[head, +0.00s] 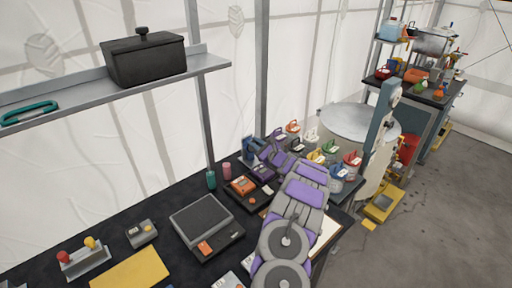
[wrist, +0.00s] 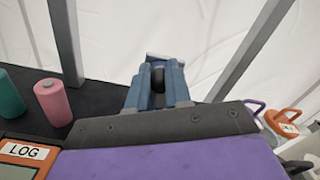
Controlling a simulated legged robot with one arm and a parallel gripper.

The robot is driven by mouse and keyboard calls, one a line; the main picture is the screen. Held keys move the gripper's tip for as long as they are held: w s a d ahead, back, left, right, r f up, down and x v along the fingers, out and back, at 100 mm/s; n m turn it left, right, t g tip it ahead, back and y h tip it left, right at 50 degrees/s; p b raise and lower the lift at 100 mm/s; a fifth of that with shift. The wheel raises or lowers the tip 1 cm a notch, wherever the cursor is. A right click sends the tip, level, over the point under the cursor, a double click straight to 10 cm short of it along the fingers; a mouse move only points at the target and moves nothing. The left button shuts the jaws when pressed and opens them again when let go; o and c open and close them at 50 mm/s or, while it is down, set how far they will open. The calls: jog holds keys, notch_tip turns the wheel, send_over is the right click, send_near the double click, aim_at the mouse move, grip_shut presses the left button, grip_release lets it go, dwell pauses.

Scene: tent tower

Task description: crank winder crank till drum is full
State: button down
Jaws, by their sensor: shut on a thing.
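The winder (wrist: 170,98) is a small blue-grey frame with a dark round drum (wrist: 158,77) between its two uprights. In the head view the winder (head: 248,146) stands at the back of the black bench, by the tent wall. My gripper (head: 262,151) reaches to it from the right. In the wrist view my gripper's dark, bolted front edge (wrist: 155,127) and purple body cover the lower part of the winder. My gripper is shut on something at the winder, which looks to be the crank. Crank and fingertips are hidden. How full the drum is cannot be made out.
Pink (wrist: 53,102) and teal (wrist: 10,103) cylinders stand close left of the winder. A scale (head: 203,222) and a black tray (head: 250,193) lie nearer. Several coloured-handled pots (head: 328,150) crowd the right. A shelf (head: 205,64) with a black box (head: 143,60) is above left.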

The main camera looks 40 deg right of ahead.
jog(key=shift+s+d+f, duration=0.1)
jog(key=shift+f, duration=0.1)
jog(key=c, duration=1.1)
grip_release()
jog(key=shift+o, duration=0.2)
jog(key=shift+d, duration=0.1)
jog(key=s+p, duration=0.1)
jog(key=s, duration=0.4)
jog(key=s+p, duration=0.1)
jog(key=s, duration=0.4)
jog(key=s+d+p, duration=0.1)
jog(key=s, duration=0.5)
jog(key=shift+d, duration=0.1)
jog(key=shift+s+f, duration=0.1)
jog(key=shift+s, duration=0.5)
